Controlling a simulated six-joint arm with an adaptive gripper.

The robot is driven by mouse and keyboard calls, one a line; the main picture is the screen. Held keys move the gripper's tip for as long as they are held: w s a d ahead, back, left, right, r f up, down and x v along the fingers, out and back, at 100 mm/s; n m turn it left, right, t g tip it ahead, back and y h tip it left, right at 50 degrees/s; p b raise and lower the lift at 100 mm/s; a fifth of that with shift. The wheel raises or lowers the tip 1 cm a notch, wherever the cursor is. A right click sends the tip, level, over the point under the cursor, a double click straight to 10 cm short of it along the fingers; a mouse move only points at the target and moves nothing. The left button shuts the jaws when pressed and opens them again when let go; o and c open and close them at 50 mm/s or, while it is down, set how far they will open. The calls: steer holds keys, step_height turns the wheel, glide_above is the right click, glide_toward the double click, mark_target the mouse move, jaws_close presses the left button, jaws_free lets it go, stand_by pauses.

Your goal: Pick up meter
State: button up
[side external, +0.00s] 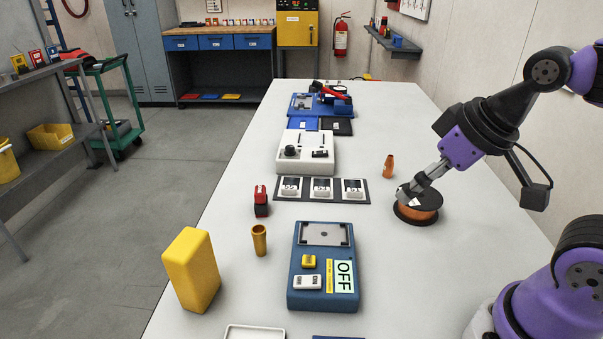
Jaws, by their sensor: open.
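No object here is plainly marked as the meter. A yellow upright block (191,270) with rounded edges stands at the table's front left; its face is turned away, so I cannot tell whether it is the meter. A blue box (324,282) with a grey plate, small yellow and white parts and an "OFF" label lies to its right. My gripper (405,194) is open, low over a copper-coloured wire spool (419,208) on the table's right side, far from the yellow block. The fingertips overlap the spool's top; I cannot tell whether they touch it.
An orange nozzle-like piece (389,166) stands behind the spool. A brass cup (259,240) and a red-black clamp (261,202) stand left of centre. A dark strip (334,182) holds white numbered tiles. A white control box (307,151) stands behind. Table (395,270) is clear front right.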

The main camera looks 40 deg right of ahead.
steer(key=n+g+y, duration=0.2)
steer(key=n+y, duration=0.1)
steer(key=n, duration=0.4)
glide_toward(191, 244)
steer(key=w+f, duration=0.1)
steer(key=shift+h, duration=0.3)
steer(key=x, duration=0.5)
steer(key=shift+a+f, duration=0.1)
steer(key=shift+a, duration=0.35)
steer(key=x, duration=0.6)
steer(key=shift+s+f, duration=0.15)
steer(key=shift+s, duration=0.1)
steer(key=c, duration=1.3)
